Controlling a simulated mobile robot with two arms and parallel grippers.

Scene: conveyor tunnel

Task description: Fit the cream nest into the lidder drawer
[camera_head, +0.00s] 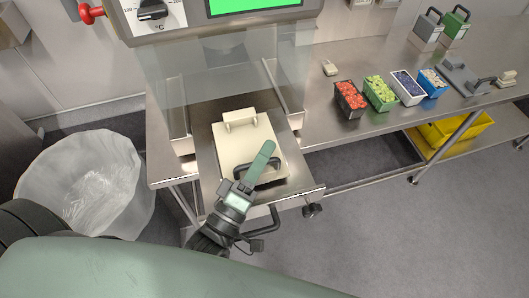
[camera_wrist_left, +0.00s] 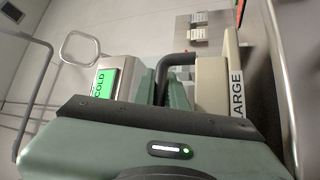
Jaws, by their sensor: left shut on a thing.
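The cream nest (camera_head: 236,152) is a flat cream block with a raised cream tab at its far end and a black handle near its front. It lies on or just over the pulled-out steel lidder drawer (camera_head: 306,190); I cannot tell whether it is seated or slightly raised. My left gripper (camera_head: 262,165), with green fingers, is shut on the nest's black handle. In the left wrist view the handle (camera_wrist_left: 180,60) runs between the fingers, beside the cream side lettered "ARGE" (camera_wrist_left: 237,92). The gripper hides part of the nest's front. My right gripper is not in view.
The lidder's clear guard (camera_head: 220,70) stands behind the drawer. A black drawer handle (camera_head: 264,226) sticks out in front. Punnets of fruit (camera_head: 380,92) and a grey plate (camera_head: 462,78) stand on the right bench. A lined bin (camera_head: 90,185) is at left.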

